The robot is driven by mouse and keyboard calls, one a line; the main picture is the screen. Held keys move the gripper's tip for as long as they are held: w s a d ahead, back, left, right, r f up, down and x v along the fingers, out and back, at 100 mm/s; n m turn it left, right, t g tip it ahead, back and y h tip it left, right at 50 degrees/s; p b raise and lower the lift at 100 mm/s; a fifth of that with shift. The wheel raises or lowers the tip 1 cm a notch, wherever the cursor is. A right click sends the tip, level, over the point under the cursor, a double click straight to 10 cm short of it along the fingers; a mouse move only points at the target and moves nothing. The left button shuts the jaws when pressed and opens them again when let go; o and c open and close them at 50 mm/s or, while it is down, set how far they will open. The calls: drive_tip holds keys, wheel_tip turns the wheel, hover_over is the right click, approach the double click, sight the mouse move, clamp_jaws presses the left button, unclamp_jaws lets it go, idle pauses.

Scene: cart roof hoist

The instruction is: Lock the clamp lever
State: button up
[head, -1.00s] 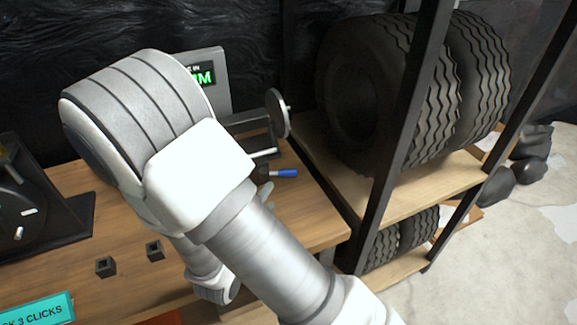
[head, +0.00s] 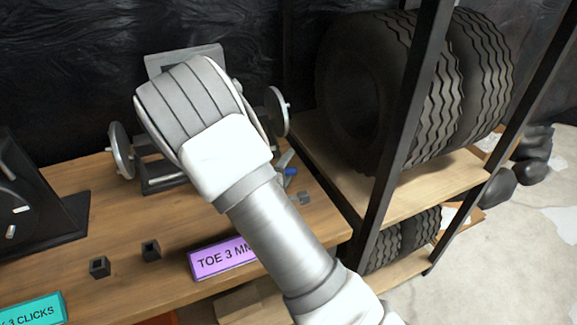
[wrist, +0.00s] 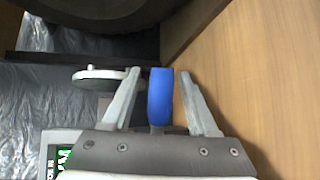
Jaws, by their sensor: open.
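The clamp lever has a blue handle (wrist: 160,96), which stands between the two fingers of my gripper (wrist: 160,74) in the wrist view. In the head view the blue handle (head: 290,171) shows as a small patch just right of my arm. My gripper is mostly hidden there behind my own arm. The lever's base is hidden in both views.
A metal fixture with a left wheel (head: 120,150) and a right wheel (head: 277,112) stands on the wooden bench (head: 60,205). A shelf with large tires (head: 350,90) borders the bench on the right. Small dark blocks (head: 151,250) and a purple label (head: 220,258) lie in front.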

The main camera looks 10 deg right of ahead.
clamp_jaws()
idle(1.4)
